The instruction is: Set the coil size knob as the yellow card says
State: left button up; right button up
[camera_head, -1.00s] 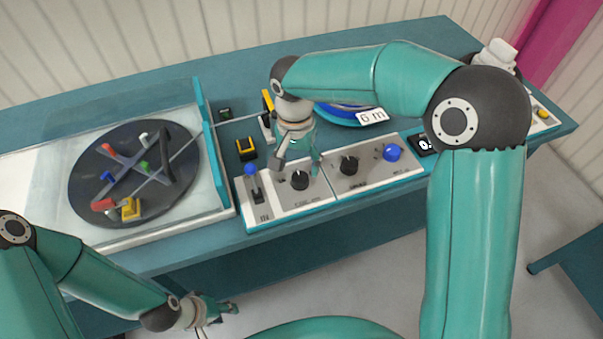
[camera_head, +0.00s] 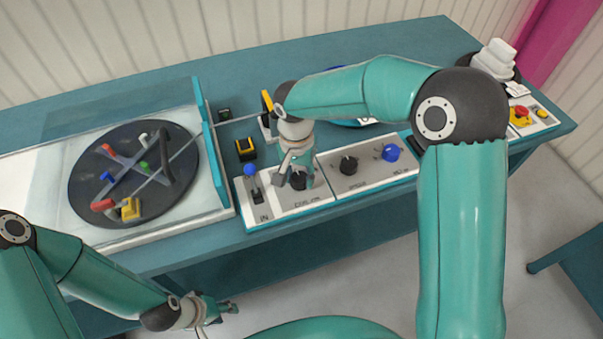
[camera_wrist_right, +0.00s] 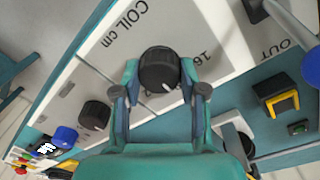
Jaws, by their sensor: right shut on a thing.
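The coil size knob (camera_wrist_right: 160,68) is a black round knob on a pale panel (camera_wrist_right: 105,70) marked "COIL cm", with a "16" printed to its right. Its short white pointer line faces the lower right edge in the right wrist view. My right gripper (camera_wrist_right: 161,78) has its fingers on both sides of the knob and is shut on it. In the head view the right gripper (camera_head: 296,180) reaches down over the knob and partly hides it. My left gripper (camera_head: 230,307) hangs in front of the bench, away from the panel; its jaws are too small to judge. I cannot make out a yellow card.
Another black knob (camera_head: 348,165) and a blue knob (camera_head: 391,152) lie to the right. A blue-topped lever (camera_head: 250,171) stands left. A turntable (camera_head: 132,172) with coloured pegs sits behind a clear guard. A red button (camera_head: 521,113) is at far right.

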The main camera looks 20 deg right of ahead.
jog(key=shift+d, duration=0.3)
jog(key=shift+c, duration=0.6)
jog(key=shift+a, duration=0.25)
jog(key=shift+n, duration=0.3)
jog(key=n+b, duration=0.1)
jog(key=n, duration=0.3)
jog(key=shift+a, duration=0.1)
jog(key=n, duration=0.3)
jog(key=shift+n, duration=2.4)
